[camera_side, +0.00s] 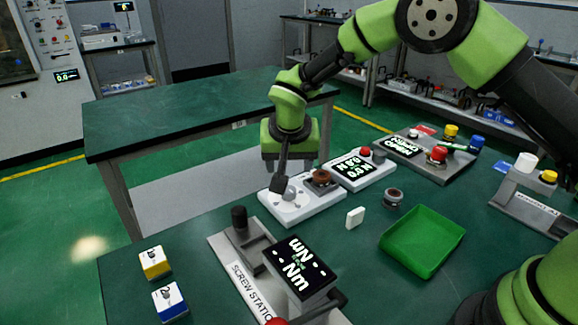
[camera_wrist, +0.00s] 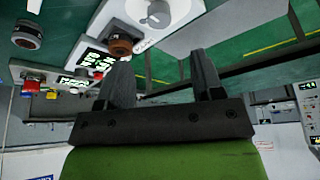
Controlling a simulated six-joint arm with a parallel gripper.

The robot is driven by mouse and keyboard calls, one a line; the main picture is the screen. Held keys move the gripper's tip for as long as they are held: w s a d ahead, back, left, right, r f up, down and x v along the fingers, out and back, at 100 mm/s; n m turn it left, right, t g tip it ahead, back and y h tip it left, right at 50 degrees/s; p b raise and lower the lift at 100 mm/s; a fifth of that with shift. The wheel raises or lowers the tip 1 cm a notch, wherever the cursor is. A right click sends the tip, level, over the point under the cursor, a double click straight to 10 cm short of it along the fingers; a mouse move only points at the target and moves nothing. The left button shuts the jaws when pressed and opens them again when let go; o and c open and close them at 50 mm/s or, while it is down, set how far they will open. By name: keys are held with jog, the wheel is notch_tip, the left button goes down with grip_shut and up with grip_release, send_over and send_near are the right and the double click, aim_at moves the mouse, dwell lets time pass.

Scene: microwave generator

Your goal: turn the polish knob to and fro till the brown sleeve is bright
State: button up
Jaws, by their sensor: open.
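The polish knob (camera_side: 290,193) is a pale grey dial on a white base (camera_side: 325,207). It also shows at the top of the wrist view (camera_wrist: 157,13). The brown sleeve (camera_side: 321,177) sits in a dark holder on the same base, right of the knob; it also shows in the wrist view (camera_wrist: 120,46). The sleeve looks dull brown. My gripper (camera_side: 283,188) points down close by the knob in the side view; contact is unclear. In the wrist view my gripper (camera_wrist: 160,62) has its two dark fingers apart with nothing seen between them.
A lit display unit (camera_side: 356,167) adjoins the white base. A grey ring-like part (camera_side: 393,198), a small white block (camera_side: 355,217) and a green tray (camera_side: 423,240) lie to the right. The screw station (camera_side: 240,275) stands in front. Two labelled blocks (camera_side: 155,262) lie at left.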

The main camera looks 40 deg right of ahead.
aim_at(288, 189)
jog(key=shift+f, duration=0.15)
jog(key=x, duration=0.9)
jog(key=shift+w+d+f, duration=0.1)
jog(key=shift+f, duration=0.25)
jog(key=c, duration=0.9)
